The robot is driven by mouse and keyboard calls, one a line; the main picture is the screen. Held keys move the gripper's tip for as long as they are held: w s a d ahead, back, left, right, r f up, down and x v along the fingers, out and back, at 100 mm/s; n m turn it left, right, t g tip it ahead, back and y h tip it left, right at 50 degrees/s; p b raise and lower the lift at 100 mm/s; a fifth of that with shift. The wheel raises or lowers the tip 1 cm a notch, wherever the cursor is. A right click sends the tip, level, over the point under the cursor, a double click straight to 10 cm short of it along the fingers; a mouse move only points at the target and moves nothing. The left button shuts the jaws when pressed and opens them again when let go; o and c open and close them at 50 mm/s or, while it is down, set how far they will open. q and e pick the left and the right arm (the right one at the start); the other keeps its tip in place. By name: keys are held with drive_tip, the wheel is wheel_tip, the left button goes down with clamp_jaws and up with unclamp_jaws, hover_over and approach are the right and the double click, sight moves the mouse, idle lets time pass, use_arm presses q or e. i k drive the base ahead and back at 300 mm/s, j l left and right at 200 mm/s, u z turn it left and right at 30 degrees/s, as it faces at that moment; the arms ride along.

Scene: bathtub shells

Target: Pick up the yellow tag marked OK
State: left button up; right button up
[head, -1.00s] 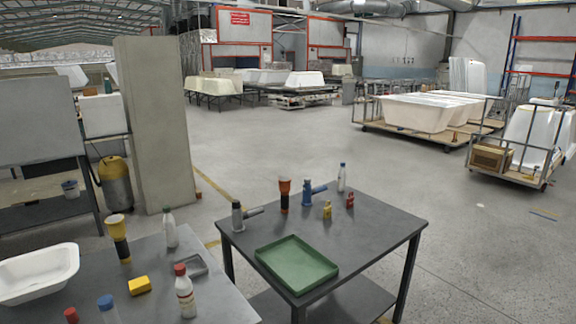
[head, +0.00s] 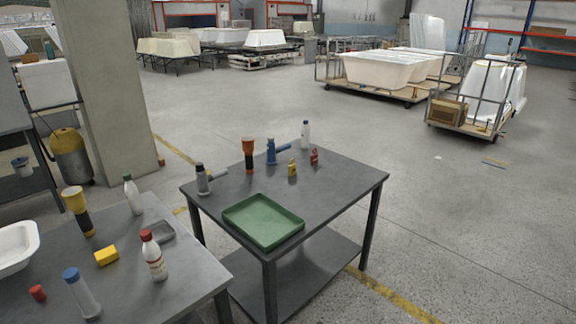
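A small yellow tag (head: 292,168) stands on the dark grey table in the middle (head: 345,177), behind the green tray. A similar red tag (head: 314,157) stands close to its right and a little farther back. Any marking on either tag is too small to read. Neither of my grippers shows in the head view.
Another table (head: 190,262) with bottles stands front left. Floor right of the middle table is clear.

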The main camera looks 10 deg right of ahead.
sight(293, 168)
drive_tip(key=i+l+u, duration=0.2)
drive_tip(key=l, duration=0.4)
drive_tip(key=i+l+u, duration=0.25)
drive_tip(key=l, duration=0.35)
drive_tip(key=i+l+u, duration=0.2)
drive_tip(key=l, duration=0.45)
drive_tip(key=i+l+u, duration=0.1)
drive_tip(key=l+u, duration=0.15)
drive_tip(key=l, duration=0.45)
drive_tip(key=l+u, duration=0.2)
drive_tip(key=l, duration=0.45)
